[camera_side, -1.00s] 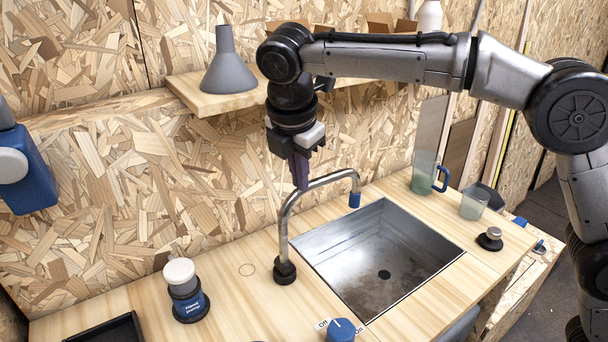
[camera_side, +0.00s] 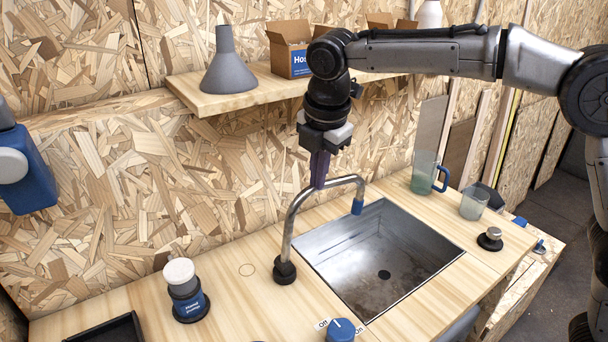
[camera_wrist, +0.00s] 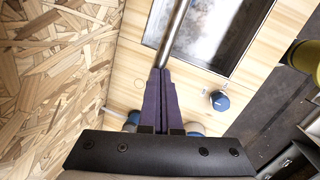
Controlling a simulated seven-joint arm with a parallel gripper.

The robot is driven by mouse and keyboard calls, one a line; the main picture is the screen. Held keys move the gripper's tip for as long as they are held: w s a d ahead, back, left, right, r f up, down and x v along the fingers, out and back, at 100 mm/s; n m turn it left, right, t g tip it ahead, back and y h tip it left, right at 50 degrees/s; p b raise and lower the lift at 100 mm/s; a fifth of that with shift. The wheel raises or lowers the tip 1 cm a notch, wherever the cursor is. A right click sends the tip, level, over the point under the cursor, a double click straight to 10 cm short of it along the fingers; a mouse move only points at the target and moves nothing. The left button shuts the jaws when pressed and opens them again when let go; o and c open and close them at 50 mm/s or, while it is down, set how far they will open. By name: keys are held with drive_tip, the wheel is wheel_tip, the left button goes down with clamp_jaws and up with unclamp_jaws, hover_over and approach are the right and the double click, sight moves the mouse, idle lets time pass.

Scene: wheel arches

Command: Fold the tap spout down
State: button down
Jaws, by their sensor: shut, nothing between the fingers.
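The tap spout (camera_side: 293,212) is a bent metal tube with a blue tip (camera_side: 357,207). It rises from a black base (camera_side: 284,271) at the sink's left edge, and its upper part runs right over the sink. My gripper (camera_side: 318,186) points down with its purple fingers shut and empty. Its fingertips are at the top of the spout; whether they touch it I cannot tell. In the wrist view, the shut fingers (camera_wrist: 161,73) meet the near end of the visible tube (camera_wrist: 175,32). The rest of the tube is hidden behind them.
The metal sink (camera_side: 420,275) lies below the spout. A blue knob (camera_side: 340,329) marked On and Off is at the front. A pump bottle (camera_side: 185,290) stands left. A jug (camera_side: 424,172) and a cup (camera_side: 473,203) stand right. A shelf (camera_side: 240,99) is behind.

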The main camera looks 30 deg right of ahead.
drive_tip(key=d+f+y, duration=0.6)
drive_tip(key=d+f, duration=0.7)
drive_tip(key=shift+f+m, duration=0.4)
drive_tip(key=shift+f, duration=0.15)
